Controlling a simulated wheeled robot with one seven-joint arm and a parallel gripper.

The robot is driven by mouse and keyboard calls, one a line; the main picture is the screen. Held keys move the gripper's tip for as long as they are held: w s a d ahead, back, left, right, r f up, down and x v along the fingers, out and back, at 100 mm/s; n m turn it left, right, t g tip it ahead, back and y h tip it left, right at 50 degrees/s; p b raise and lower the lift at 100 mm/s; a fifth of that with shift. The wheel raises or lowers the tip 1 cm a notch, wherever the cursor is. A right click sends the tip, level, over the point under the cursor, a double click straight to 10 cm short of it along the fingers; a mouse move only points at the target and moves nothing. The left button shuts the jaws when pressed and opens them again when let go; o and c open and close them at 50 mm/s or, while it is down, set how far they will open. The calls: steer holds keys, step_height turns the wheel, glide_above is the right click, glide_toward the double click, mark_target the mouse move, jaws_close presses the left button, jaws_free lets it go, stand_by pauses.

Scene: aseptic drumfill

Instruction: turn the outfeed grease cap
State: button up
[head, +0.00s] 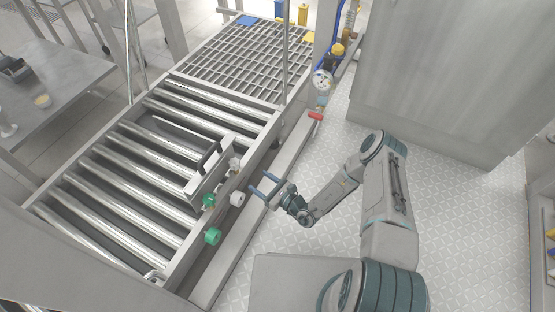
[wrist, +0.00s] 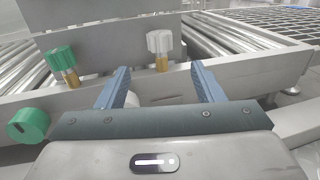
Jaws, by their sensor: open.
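My gripper (head: 263,184) is open and empty, its two blue fingers pointing at the side of the roller conveyor. In the wrist view, a white ribbed cap (wrist: 160,42) on a brass stem stands upright beyond and between the fingertips (wrist: 160,70). A green ribbed cap (wrist: 59,59) on a similar stem is to its left. Below the white cap, a white round knob (head: 237,198) sticks out of the conveyor side; the left finger partly hides it in the wrist view. A green round knob (head: 213,236) is farther left. I see no label telling which is the outfeed grease cap.
The roller conveyor (head: 111,177) has a raised metal plate with a black handle (head: 210,155) near the caps. A grating (head: 240,65) lies behind. A red-handled part (head: 316,115) is farther along the side. Patterned floor (head: 460,225) is clear to the right.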

steer(key=s+d+r+n+g, duration=0.2)
steer(key=r+n+g, duration=0.2)
steer(key=r, duration=0.3)
steer(key=s+d+r+n+g+h, duration=0.1)
steer(key=s+d+r+n+g, duration=0.1)
steer(key=r+n+g, duration=0.3)
steer(key=s+d+r+n+g+h, duration=0.1)
steer(key=s+d+r+n+g, duration=0.1)
steer(key=r+n+g, duration=0.3)
steer(key=shift+s+r+n+b, duration=0.35)
steer(key=shift+s+r+n, duration=0.4)
steer(key=shift+r+n, duration=1.6)
steer(key=shift+d+r+m, duration=0.1)
steer(key=shift+r+m, duration=0.6)
steer(key=shift+m, duration=0.05)
